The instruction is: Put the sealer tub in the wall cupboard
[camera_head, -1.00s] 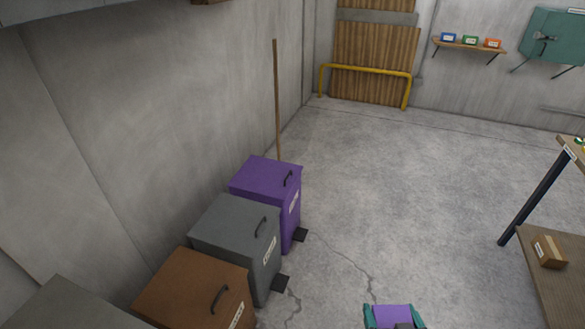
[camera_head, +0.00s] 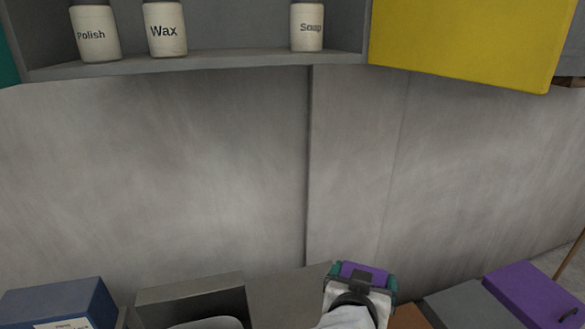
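The wall cupboard (camera_head: 215,67) is grey and open-fronted, across the top of the view. In it stand white tubs labelled Polish (camera_head: 97,36), Wax (camera_head: 165,31) and Soap (camera_head: 310,30). A wide gap lies between Wax and Soap. My gripper (camera_head: 361,275) is low in the view, right of the middle, well below the cupboard. Its teal fingers are on either side of a purple object (camera_head: 361,271) and appear shut on it. No label shows on this object, so I cannot read whether it is the sealer tub.
A yellow panel (camera_head: 465,40) juts out at the cupboard's right, and a teal edge (camera_head: 8,62) shows at its left. Below are a blue box (camera_head: 58,300), an open grey bin (camera_head: 190,289) and a purple bin (camera_head: 530,296). The wall between is bare.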

